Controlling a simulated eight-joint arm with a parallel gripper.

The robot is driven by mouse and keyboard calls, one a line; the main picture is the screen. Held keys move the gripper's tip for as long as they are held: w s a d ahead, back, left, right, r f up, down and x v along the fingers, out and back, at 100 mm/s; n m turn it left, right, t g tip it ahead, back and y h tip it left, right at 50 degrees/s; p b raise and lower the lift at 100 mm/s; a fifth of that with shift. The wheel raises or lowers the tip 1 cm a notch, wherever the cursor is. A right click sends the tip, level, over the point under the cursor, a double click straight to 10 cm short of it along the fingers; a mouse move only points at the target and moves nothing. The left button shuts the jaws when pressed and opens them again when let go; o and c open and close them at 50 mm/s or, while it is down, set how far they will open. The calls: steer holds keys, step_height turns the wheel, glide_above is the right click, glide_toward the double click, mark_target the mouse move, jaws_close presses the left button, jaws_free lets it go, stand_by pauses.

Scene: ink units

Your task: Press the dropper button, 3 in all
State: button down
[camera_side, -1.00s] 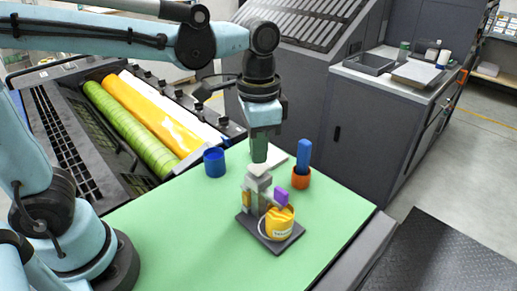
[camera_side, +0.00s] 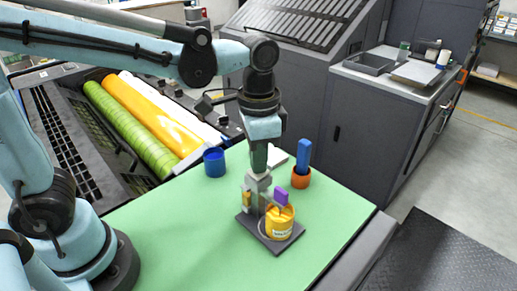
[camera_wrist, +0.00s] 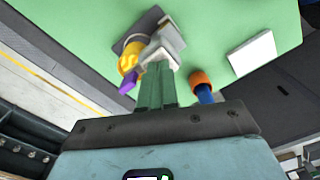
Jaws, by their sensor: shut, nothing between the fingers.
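The grey dropper unit (camera_side: 259,187) stands on a dark base plate (camera_side: 244,222), with a purple piece (camera_side: 281,197) at its side. A yellow pot (camera_side: 280,224) with a white label sits on the same plate. The button itself is hard to make out; the pale top of the unit is right under my fingers. My gripper (camera_side: 259,171) points down with its green fingers together, at the top of the unit, seemingly touching it. In the wrist view, the closed fingertips (camera_wrist: 158,66) overlap the pale grey unit (camera_wrist: 165,42), beside the yellow pot (camera_wrist: 130,57) and purple piece (camera_wrist: 127,83).
A blue cup (camera_side: 214,163) stands to the left at the back. An orange cup (camera_side: 300,178) holding a blue stick (camera_side: 304,154) stands to the right. A white block (camera_wrist: 252,53) lies behind the unit. The green table top (camera_side: 180,235) is clear at the front left.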

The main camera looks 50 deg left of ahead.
steer(key=shift+r, duration=1.3)
step_height(320, 180, up, 10)
stand_by(0.8)
steer(key=s+a+f+n+t, duration=0.3)
steer(key=a+f+n+t, duration=0.3)
steer(key=a+f, duration=0.4)
step_height(320, 180, down, 3)
steer(key=shift+s+a+r+t, duration=0.15)
steer(key=shift+s+a+t, duration=0.1)
steer(key=shift+t, duration=0.35)
